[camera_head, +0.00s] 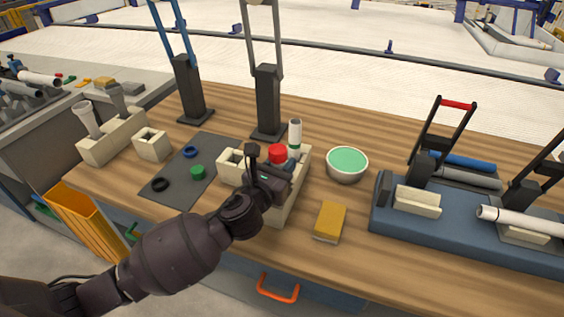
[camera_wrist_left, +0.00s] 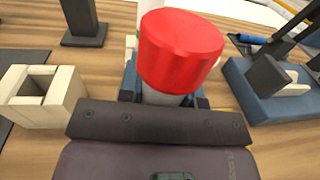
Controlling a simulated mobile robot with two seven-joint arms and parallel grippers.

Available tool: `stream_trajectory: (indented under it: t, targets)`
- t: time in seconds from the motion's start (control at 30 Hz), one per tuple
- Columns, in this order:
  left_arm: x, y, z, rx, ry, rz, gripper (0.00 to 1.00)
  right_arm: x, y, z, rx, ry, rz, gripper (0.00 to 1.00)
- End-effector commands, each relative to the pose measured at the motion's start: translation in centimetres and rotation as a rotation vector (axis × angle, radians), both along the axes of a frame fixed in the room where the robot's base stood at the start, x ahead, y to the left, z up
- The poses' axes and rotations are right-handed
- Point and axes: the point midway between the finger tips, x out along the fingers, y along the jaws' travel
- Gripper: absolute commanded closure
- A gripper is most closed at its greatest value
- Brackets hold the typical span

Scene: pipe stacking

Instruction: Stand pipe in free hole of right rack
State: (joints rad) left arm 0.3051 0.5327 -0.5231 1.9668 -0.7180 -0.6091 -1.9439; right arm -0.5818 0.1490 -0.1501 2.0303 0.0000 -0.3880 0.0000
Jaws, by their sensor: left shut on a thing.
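A grey pipe with a red cap (camera_head: 278,153) stands about upright in my left gripper (camera_head: 287,171), which is shut on it. In the left wrist view the red cap (camera_wrist_left: 180,48) fills the upper middle, with a short grey stretch of pipe below it. The cream right rack (camera_head: 298,187) is behind and under the gripper, largely hidden by it. A white pipe with a green band (camera_head: 295,135) stands upright in the rack's far end. The lower end of the held pipe is hidden, so I cannot tell whether it is in a hole. My right gripper is out of view.
A cream hollow block (camera_head: 232,165) is left of the gripper. A green-topped bowl (camera_head: 347,163) and yellow sponge (camera_head: 330,220) are on the right. A left rack (camera_head: 112,137) holds two grey pipes. A black stand (camera_head: 267,103) rises behind. A blue fixture (camera_head: 455,232) fills the right.

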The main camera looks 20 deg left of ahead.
Motion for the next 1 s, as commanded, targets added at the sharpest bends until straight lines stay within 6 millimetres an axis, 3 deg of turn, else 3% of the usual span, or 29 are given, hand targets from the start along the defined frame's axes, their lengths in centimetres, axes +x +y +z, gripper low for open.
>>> stream_trajectory:
  t: [0.37,0.4,0.6,1.0]
  targets:
    - [0.00,0.00,-0.15,0.000,0.000,0.000,0.91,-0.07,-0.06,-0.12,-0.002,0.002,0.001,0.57]
    - [0.00,0.00,-0.15,0.000,0.000,0.000,0.65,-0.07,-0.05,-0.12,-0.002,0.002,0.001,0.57]
    - [0.00,0.00,-0.15,0.000,0.000,0.000,0.38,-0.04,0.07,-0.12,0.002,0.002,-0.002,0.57]
    - [0.00,0.00,-0.18,0.000,0.000,0.000,0.38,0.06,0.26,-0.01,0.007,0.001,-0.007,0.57]
